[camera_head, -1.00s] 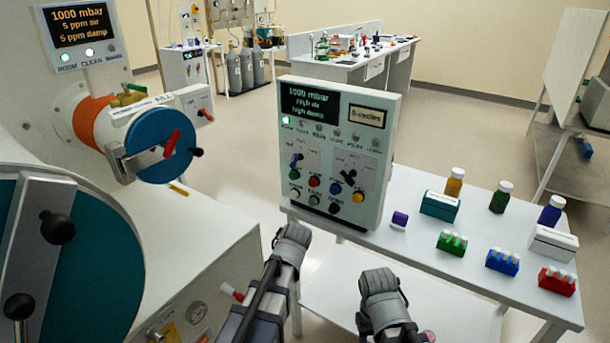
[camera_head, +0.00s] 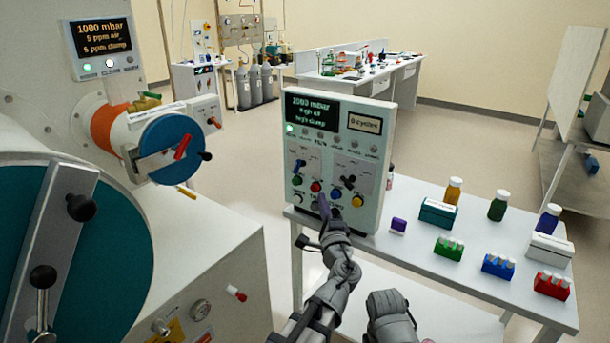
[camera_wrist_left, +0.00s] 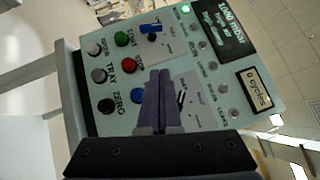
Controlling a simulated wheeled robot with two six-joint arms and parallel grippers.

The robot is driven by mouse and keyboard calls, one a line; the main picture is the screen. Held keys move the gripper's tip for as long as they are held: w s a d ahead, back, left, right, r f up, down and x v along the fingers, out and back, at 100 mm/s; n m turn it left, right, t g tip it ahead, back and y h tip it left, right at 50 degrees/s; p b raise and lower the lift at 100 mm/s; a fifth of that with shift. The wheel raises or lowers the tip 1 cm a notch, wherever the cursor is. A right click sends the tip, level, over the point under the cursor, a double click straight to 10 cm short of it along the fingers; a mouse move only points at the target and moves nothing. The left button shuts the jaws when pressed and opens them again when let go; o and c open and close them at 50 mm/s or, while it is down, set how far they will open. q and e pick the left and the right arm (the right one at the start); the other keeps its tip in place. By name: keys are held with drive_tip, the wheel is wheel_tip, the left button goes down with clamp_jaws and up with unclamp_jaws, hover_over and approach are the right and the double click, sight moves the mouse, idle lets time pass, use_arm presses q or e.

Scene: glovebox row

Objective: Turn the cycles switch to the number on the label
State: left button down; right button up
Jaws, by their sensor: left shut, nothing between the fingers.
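The control panel (camera_head: 372,205) stands upright on the white table, with a dark display and a small plate (camera_head: 365,124) that reads "0 cycles". The plate also shows in the left wrist view (camera_wrist_left: 258,88). The panel has two rotary switches: a left one with a blue handle (camera_head: 299,166) and a right one with a dark handle (camera_head: 352,170). In the left wrist view the right switch (camera_wrist_left: 182,97) is partly hidden behind the fingers. My left gripper (camera_head: 324,203) is shut and empty, in front of the panel's lower buttons. My right gripper is not in view.
Several coloured buttons, including a red one (camera_head: 315,187) and a yellow one (camera_head: 357,201), sit below the switches. Bottles and small vial racks stand on the table (camera_head: 440,274) to the right. The glovebox (camera_head: 190,235) with its round doors is at the left.

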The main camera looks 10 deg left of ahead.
sight(297, 167)
use_arm(q)
drive_tip(key=shift+s+a+r+p+x, duration=0.15)
drive_tip(key=shift+a+p+x, duration=0.3)
drive_tip(key=shift+x, duration=1.7)
drive_tip(key=shift+s+a+r+p+x, duration=0.1)
drive_tip(key=shift+s+a+p+x, duration=0.25)
drive_tip(key=shift+x, duration=1.85)
drive_tip(key=shift+s+a+r+p+x, duration=0.15)
drive_tip(key=shift+a+p+x, duration=0.4)
drive_tip(key=shift+x, duration=1.6)
drive_tip(key=shift+d, duration=0.1)
